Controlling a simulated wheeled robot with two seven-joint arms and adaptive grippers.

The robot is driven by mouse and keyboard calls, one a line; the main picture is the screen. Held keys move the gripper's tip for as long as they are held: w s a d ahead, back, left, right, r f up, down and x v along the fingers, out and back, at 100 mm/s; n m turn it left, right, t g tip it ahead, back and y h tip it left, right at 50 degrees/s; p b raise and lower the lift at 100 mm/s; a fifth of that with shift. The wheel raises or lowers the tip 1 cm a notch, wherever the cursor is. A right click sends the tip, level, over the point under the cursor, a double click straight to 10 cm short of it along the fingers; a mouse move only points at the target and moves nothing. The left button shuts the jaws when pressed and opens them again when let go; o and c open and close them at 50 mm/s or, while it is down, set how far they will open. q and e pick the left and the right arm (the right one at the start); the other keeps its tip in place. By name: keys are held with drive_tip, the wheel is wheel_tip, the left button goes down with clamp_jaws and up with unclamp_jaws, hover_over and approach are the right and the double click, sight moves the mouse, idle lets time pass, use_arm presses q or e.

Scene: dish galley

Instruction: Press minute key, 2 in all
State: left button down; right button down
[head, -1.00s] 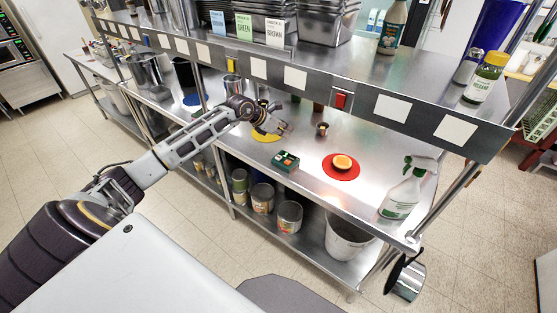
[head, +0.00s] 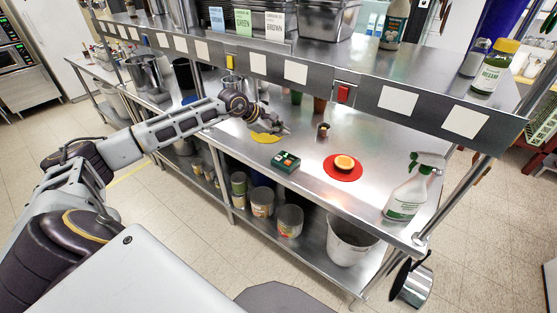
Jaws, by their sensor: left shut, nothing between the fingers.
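A small dark green box with coloured keys, likely the timer with the minute key (head: 285,162), lies on the steel counter near its front edge. Its key markings are too small to read. My left gripper (head: 286,130) is shut and empty over the counter, behind the box and a little above it in the picture. It is apart from the box. My right gripper is not in view.
A yellow disc (head: 262,138) lies under my left gripper. A red mat (head: 334,172) bears an orange-topped item (head: 344,162). A small dark cup (head: 323,130) stands behind. A spray bottle (head: 408,195) stands at the right end. A steel shelf (head: 310,72) overhangs the counter.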

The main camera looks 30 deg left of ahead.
sight(280, 159)
use_arm(q)
drive_tip(key=shift+s, duration=0.1)
drive_tip(key=shift+f, duration=0.2)
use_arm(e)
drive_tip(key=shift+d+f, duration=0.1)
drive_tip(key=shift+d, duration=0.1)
use_arm(q)
drive_tip(key=shift+a+f+b, duration=0.1)
drive_tip(key=shift+f+b, duration=0.55)
drive_tip(key=shift+f, duration=1.2)
wheel_tip(280, 159, down, 2)
drive_tip(key=shift+f+b, duration=0.15)
drive_tip(key=shift+b, duration=0.2)
drive_tip(key=shift+f, duration=0.25)
drive_tip(key=shift+f+b, duration=0.5)
drive_tip(key=shift+b, duration=0.15)
drive_tip(key=shift+f+b, duration=0.35)
drive_tip(key=shift+f, duration=0.1)
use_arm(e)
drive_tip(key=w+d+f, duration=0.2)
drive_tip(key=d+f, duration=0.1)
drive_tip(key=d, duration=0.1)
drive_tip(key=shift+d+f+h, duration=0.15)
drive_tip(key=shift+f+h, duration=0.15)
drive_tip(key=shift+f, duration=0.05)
